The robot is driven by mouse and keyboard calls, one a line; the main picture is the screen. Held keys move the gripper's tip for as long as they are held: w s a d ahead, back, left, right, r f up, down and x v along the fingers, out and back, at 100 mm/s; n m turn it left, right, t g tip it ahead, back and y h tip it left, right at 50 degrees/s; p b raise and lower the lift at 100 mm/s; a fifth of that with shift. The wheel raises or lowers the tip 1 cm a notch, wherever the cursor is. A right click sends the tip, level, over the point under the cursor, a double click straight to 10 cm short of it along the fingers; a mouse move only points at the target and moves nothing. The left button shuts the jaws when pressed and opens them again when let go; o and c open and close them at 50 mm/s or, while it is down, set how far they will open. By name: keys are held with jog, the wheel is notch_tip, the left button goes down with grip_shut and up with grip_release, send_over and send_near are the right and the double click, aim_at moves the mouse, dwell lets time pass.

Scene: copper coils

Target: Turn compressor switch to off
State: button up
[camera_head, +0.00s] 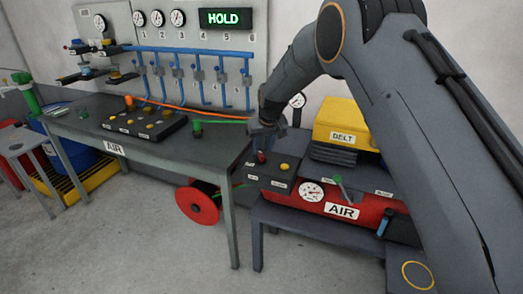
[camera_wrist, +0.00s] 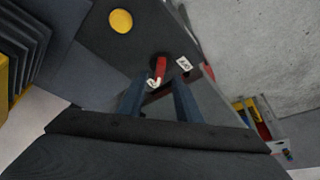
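The compressor is a red tank (camera_head: 345,209) marked AIR, with a yellow BELT housing (camera_head: 345,122) above it. A dark control box (camera_head: 273,181) sits at its left end. On the box are a red switch (camera_head: 261,157) and a yellow button (camera_head: 284,167). In the wrist view the red switch lever (camera_wrist: 160,68) has a pale tip, with a small white label beside it, and the yellow button (camera_wrist: 121,21) is at upper left. My gripper (camera_wrist: 158,92) is open, its two fingers apart just short of the lever.
A workbench (camera_head: 175,150) marked AIR stands at left, bearing a panel with several buttons (camera_head: 145,119). A wall board with gauges and a HOLD display (camera_head: 226,18) is behind it. A red hose reel (camera_head: 197,205) is under the bench. The front floor is clear.

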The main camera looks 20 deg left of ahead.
aim_at(261, 154)
jog(key=shift+p+x, duration=0.45)
jog(key=shift+x, duration=1.15)
grip_shut()
